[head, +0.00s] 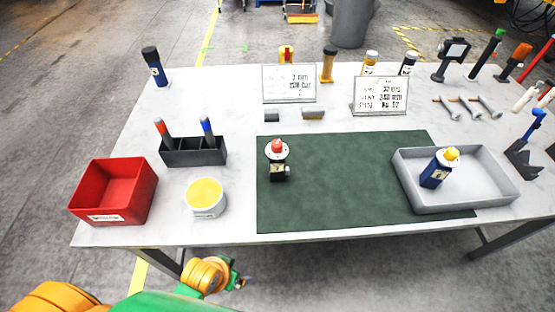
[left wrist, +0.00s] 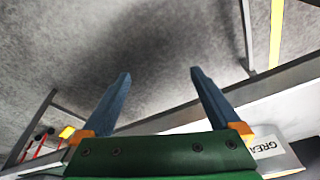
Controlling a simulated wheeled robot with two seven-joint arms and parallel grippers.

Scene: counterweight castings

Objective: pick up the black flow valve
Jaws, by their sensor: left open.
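The valve (head: 278,163) stands upright on the dark green mat (head: 340,185), near its left part. It has a black body, a white round flange and a red knob on top. My left gripper (left wrist: 160,73) shows in the left wrist view with its two dark blue fingers spread apart and nothing between them. Grey floor lies beyond the fingers. In the head view my orange and green left arm is low at the left, in front of the table edge and apart from the valve. My right gripper is in neither view.
A yellow-topped tub (head: 205,197), a red bin (head: 113,192) and a black holder (head: 193,151) stand left of the mat. A grey tray (head: 480,190) with a blue bottle (head: 438,168) overlaps its right side. Two sign cards (head: 289,84) (head: 381,95) stand behind. The mat's middle is clear.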

